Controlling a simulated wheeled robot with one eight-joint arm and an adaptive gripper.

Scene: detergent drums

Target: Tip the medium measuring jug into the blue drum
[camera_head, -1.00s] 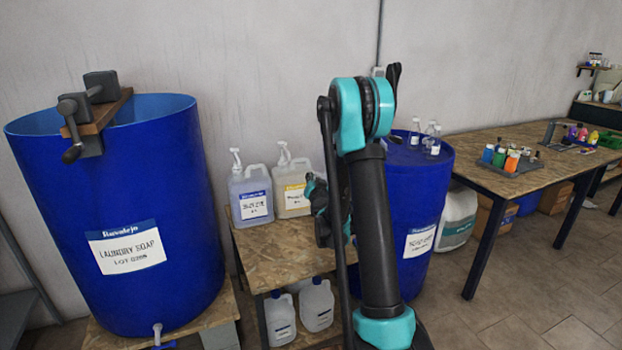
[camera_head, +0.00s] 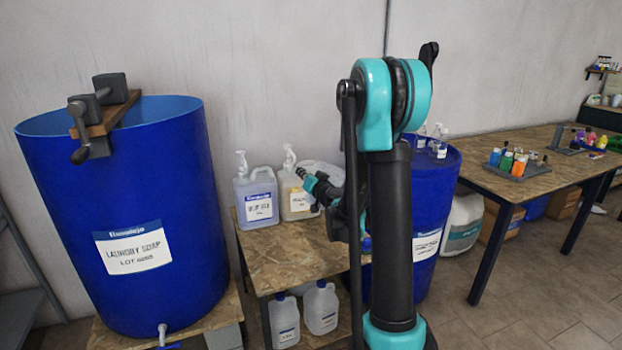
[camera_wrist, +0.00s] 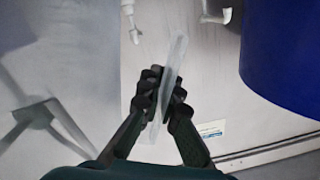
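The large open blue drum (camera_head: 125,215), labelled laundry soap, stands at the left in the head view. A blue drum wall (camera_wrist: 288,50) shows at the right of the wrist view; I cannot tell which drum it is. The jug's full shape, markings and contents cannot be made out.
A wooden stand (camera_head: 275,260) holds a white jug (camera_head: 258,200) and others. A second blue drum (camera_head: 425,230) with bottles on top stands behind my arm. A clamp-like fitting (camera_head: 98,115) sits on the large drum's rim. A worktable (camera_head: 535,150) is at right.

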